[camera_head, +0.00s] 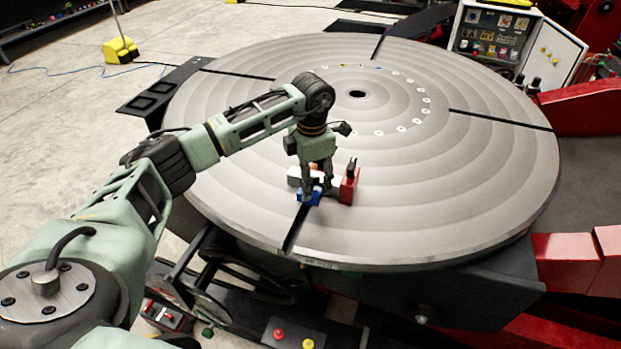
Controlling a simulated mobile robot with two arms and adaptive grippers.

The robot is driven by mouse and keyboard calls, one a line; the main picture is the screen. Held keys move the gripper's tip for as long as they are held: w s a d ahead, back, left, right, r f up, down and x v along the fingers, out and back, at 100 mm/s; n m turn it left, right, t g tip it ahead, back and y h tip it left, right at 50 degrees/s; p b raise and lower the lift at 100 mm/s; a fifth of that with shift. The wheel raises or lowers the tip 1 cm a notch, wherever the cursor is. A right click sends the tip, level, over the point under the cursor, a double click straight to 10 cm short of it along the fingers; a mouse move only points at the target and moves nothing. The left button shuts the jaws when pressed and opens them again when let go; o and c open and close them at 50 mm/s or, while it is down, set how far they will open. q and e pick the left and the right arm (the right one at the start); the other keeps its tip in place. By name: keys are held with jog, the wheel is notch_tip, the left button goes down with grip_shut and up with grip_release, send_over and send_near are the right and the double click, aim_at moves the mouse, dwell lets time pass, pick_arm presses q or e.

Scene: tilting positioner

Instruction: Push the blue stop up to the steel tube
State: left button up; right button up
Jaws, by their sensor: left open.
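The blue stop (311,198) is a small blue block low on the round steel table, by the inner part of the front slot. My left gripper (318,189) comes down from above and is open, with its fingers at the blue stop. The fingers hide part of the stop, and I cannot tell whether they touch it. A pale grey piece (294,176) shows just behind and left of the stop. It may be the steel tube, but it is partly covered and too small to be sure. My right gripper is not in view.
A red block (348,188) with a black top part stands just right of the gripper. A bit of orange shows behind the fingers. The round table (450,190) is otherwise clear, with radial slots. An open control cabinet (490,38) stands at the back right.

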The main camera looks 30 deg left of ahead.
pick_arm(q)
jog(key=shift+d+r+p, duration=0.1)
jog(key=shift+r+p, duration=1.65)
jog(key=shift+r, duration=1.35)
jog(key=shift+s, duration=0.1)
jog(key=shift+f, duration=0.1)
